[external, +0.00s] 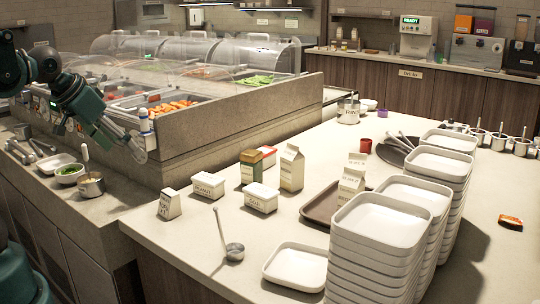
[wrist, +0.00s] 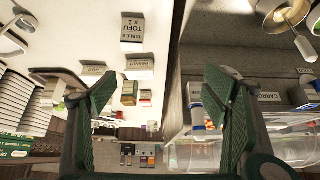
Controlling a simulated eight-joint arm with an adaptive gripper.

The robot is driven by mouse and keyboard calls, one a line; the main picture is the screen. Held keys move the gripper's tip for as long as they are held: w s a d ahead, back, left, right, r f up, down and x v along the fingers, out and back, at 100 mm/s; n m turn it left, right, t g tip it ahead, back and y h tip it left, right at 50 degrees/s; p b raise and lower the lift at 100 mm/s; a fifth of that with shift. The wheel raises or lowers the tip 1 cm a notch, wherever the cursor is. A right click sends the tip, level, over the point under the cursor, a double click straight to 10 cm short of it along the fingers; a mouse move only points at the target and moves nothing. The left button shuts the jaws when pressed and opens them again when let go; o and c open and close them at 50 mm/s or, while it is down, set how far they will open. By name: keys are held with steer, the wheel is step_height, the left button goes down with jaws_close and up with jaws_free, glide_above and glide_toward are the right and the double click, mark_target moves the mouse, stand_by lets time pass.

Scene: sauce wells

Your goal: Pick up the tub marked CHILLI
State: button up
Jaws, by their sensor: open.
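I cannot read CHILLI on any tub. Two small white tubs stand on the counter in the external view. The left tub (external: 208,186) has a label that looks like PEANUT; the right tub (external: 261,198) has a label too small to read surely. In the wrist view, which is upside down, the PEANUT tub (wrist: 140,67) and the other tub (wrist: 94,74) show beyond the fingers. My gripper (external: 138,147) is over the edge of the food bar at the left, away from both tubs. In the wrist view my gripper (wrist: 160,88) is open and empty.
A label stand (external: 170,204) reads TOFU in the wrist view. Cartons (external: 291,168) stand behind the tubs, with a brown tray (external: 322,208) to the right. Stacked white trays (external: 378,245) and a ladle (external: 233,250) are nearer. The food bar's stone ledge (external: 200,145) rises beside the counter.

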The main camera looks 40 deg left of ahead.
steer(key=w+d+r+n+g+p, duration=0.15)
steer(key=w+r+n+p, duration=0.3)
steer(key=w+r, duration=0.7)
steer(key=n+g+p, duration=0.6)
steer(key=n+p, duration=0.5)
steer(key=n, duration=0.3)
glide_above(264, 150)
step_height(264, 150, down, 11)
step_height(264, 150, down, 12)
steer(key=shift+s+r, duration=0.1)
steer(key=shift+r, duration=0.15)
steer(key=shift+f, duration=0.1)
steer(key=shift+f, duration=1.2)
steer(key=shift+f, duration=0.1)
